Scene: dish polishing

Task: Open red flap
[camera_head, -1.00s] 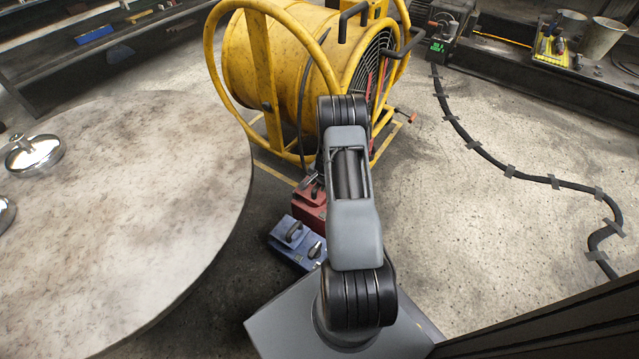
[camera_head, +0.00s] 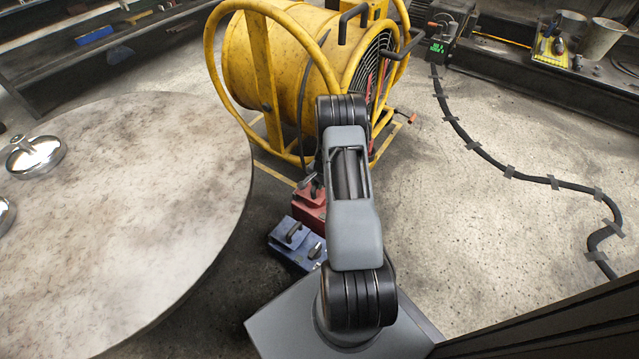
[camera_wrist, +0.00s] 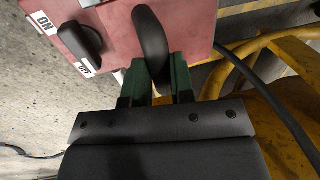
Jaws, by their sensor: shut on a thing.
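The red box (camera_head: 307,213) stands on the floor beside the round table, partly hidden by my arm in the head view. In the wrist view its red face (camera_wrist: 108,32) fills the upper middle, with a curved black handle (camera_wrist: 149,40) on it. My gripper (camera_wrist: 161,80) has green fingers closed around the lower end of this handle. A black knob (camera_wrist: 82,40) with ON and OFF labels sits left of the handle. Whether the flap is raised cannot be told. My gripper is hidden in the head view.
A blue box (camera_head: 291,243) with black handles stands just in front of the red box. A yellow drum fan (camera_head: 275,60) in a tubular frame stands behind. The round table (camera_head: 120,220) is at left. A taped black cable (camera_head: 480,150) crosses the open floor at right.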

